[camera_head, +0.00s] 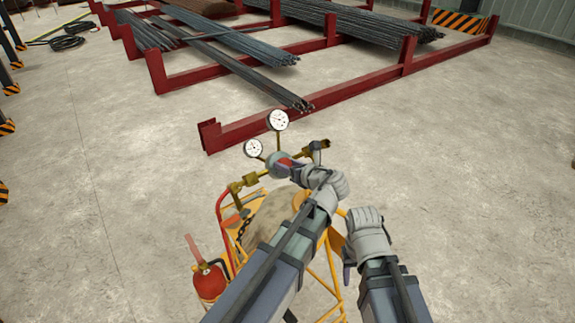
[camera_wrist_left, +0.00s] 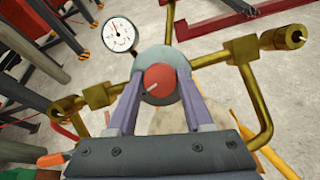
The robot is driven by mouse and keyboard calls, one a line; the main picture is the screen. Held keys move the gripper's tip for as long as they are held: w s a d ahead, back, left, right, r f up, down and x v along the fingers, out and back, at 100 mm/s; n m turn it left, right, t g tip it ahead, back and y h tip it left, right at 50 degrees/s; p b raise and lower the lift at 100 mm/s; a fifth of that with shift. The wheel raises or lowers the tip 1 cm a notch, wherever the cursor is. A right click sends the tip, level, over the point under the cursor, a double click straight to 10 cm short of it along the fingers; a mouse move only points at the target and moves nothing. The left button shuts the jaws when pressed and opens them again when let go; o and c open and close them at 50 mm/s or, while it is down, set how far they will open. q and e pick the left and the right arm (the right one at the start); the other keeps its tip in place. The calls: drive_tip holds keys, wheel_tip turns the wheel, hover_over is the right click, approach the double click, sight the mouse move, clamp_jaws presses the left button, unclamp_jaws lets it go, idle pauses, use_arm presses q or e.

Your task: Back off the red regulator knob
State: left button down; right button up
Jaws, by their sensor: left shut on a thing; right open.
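The red regulator knob (camera_wrist_left: 160,82) faces my left wrist camera, with a pale mark on its front. It sits on a round grey regulator body (camera_wrist_left: 152,58) with brass fittings. My left gripper (camera_wrist_left: 160,95) is shut on the knob, one finger on each side. In the head view, the left gripper (camera_head: 293,165) hides much of the knob (camera_head: 284,162). Two white dial gauges, an upper one (camera_head: 278,120) and a lower one (camera_head: 253,148), stand above the regulator. My right gripper (camera_head: 348,262) is open to the right of the yellow cart, apart from the regulator; its fingers are partly hidden.
A yellow cart (camera_head: 330,284) carries a pale cylinder (camera_head: 262,218) below the regulator. A red fire extinguisher (camera_head: 209,283) and a red hose (camera_head: 220,210) are at its left. A red rack (camera_head: 250,127) holding rebar lies beyond. Concrete floor is clear on both sides.

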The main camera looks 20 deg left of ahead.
use_arm(q)
drive_tip(key=shift+w+n+g, duration=0.1)
drive_tip(key=shift+n+g, duration=0.2)
drive_tip(key=shift+n, duration=0.7)
drive_tip(key=shift+n+y, duration=0.3)
drive_tip(key=shift+n, duration=0.3)
drive_tip(key=shift+c, duration=1.5)
unclamp_jaws()
drive_tip(key=shift+d+r, duration=0.1)
